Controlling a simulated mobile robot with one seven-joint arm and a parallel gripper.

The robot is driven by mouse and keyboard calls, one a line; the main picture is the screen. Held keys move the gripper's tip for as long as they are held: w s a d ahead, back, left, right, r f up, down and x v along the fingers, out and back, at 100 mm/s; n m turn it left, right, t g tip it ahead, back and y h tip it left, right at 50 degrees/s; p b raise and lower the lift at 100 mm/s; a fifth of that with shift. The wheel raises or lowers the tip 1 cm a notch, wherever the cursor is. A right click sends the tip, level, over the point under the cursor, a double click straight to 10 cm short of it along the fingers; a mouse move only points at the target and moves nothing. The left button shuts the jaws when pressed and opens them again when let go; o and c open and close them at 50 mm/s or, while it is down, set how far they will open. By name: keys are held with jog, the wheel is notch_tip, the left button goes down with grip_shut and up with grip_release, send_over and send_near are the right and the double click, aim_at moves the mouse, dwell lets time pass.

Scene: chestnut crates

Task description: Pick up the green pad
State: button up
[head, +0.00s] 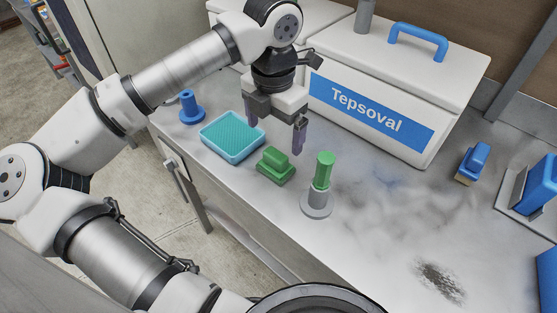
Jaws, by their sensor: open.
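A green stepped block (276,165), a low pad with a raised top, lies on the grey metal worktop. A teal textured pad (231,135) sits in a light blue tray (232,158) to its left; which of the two is the green pad I cannot tell for sure. My gripper (275,131) points down, open and empty. In the picture its fingers appear just above and behind the green block, with the left finger near the tray's right edge. Its exact height over the worktop is hard to tell.
A green cylinder (324,170) stands on a grey round base right of the block. A blue spool-like piece (190,107) stands at left. A white Tepsoval box (390,78) is behind. A blue-topped piece (474,160) lies at right. The front-right worktop is mostly clear, with a dark smudge.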

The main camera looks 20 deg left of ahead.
aim_at(275, 154)
notch_tip(275, 154, down, 4)
jog(key=shift+d+r, duration=0.1)
jog(key=shift+r, duration=0.15)
jog(key=shift+s+f+p, duration=0.15)
jog(key=shift+f+p, duration=0.95)
jog(key=shift+f, duration=1.65)
jog(key=shift+c, duration=0.3)
jog(key=c, duration=1)
jog(key=shift+r, duration=0.15)
notch_tip(275, 154, up, 20)
jog(key=b, duration=0.2)
jog(key=shift+b, duration=0.35)
